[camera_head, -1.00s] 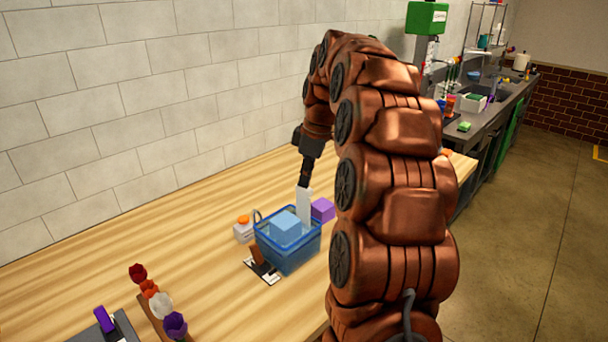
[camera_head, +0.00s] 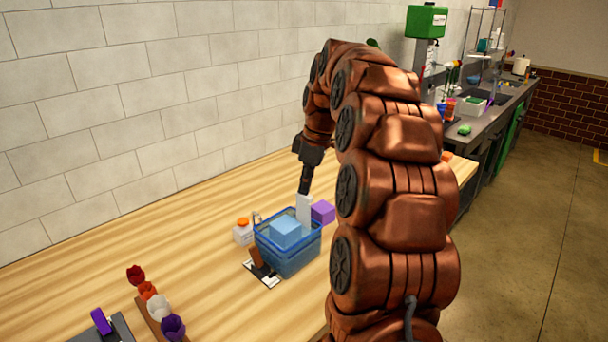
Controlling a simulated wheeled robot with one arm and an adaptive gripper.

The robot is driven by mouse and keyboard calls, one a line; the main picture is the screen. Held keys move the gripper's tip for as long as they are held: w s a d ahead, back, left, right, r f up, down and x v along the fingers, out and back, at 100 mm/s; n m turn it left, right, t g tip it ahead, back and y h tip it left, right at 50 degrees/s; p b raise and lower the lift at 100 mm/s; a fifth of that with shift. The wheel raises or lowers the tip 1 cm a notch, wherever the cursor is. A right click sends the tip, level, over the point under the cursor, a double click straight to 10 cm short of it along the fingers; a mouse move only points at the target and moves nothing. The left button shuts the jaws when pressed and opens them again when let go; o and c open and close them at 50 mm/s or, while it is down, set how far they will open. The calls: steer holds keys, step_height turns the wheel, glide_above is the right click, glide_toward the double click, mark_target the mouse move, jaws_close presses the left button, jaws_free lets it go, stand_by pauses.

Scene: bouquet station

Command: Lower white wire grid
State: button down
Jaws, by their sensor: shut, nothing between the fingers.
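A blue basket (camera_head: 289,262) stands on the wooden table with a light blue block (camera_head: 286,232) in it. A pale white upright piece (camera_head: 305,210) stands at the basket's back right; it may be the white wire grid, but no mesh can be made out. My gripper (camera_head: 304,190) points down at the top of this white piece. The gripper is shut with nothing held. Whether its tip touches the white piece cannot be told. The lower part of the piece is hidden by the basket and block.
A purple block (camera_head: 322,212) sits right behind the basket. A white jar with an orange lid (camera_head: 243,231) is at its left, and a brown stand on a white card (camera_head: 262,270) in front. Several flowers (camera_head: 157,305) stand at front left.

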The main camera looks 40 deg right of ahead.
steer(key=shift+f, duration=0.35)
steer(key=shift+f+b, duration=0.5)
steer(key=shift+f, duration=0.25)
steer(key=shift+r+p, duration=0.7)
steer(key=shift+r, duration=1.85)
